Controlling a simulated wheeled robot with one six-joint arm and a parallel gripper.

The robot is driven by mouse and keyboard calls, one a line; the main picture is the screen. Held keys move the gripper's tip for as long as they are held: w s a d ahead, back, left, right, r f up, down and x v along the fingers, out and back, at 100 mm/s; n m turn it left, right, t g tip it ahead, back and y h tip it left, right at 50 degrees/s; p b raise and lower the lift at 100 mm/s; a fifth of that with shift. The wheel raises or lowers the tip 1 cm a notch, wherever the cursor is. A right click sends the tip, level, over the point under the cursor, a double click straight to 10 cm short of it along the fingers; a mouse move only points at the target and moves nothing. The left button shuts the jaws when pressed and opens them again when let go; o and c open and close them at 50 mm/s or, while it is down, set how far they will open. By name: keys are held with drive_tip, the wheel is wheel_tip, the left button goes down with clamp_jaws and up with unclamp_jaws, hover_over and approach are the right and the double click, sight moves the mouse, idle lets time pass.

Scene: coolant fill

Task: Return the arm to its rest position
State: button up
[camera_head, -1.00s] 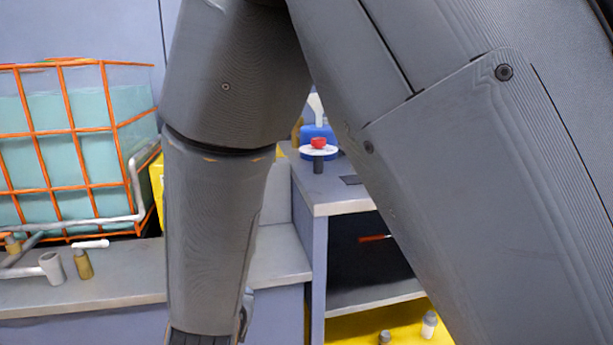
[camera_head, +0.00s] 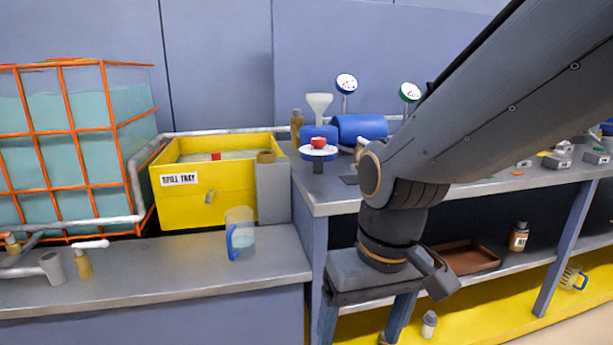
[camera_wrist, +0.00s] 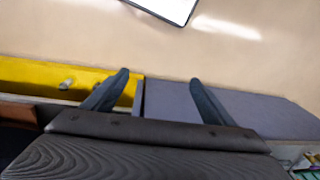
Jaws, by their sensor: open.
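My gripper (camera_head: 364,318) hangs in front of the benches in the head view, fingers pointing down, and its tips are near or past the bottom edge. In the wrist view, my gripper (camera_wrist: 159,78) has its two fingers spread apart with nothing between them. My arm crosses the upper right of the head view and bends down at the wrist. The gripper looks clear of the bench tops, over the floor side.
A clear jug with a blue handle (camera_head: 240,236) stands on the left bench (camera_head: 150,275), before a yellow spill tray (camera_head: 208,205). The right bench (camera_head: 335,196) holds a red button (camera_head: 318,143) and a blue cylinder (camera_head: 362,128). A brown tray (camera_head: 468,257) lies on its shelf.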

drive_tip(key=s+d+r+m+h+p, duration=0.1)
drive_tip(key=d+r+m+p, duration=0.2)
drive_tip(key=d+r+p, duration=0.8)
drive_tip(key=p, duration=0.8)
drive_tip(key=shift+s+d, duration=0.2)
drive_tip(key=shift+s, duration=0.05)
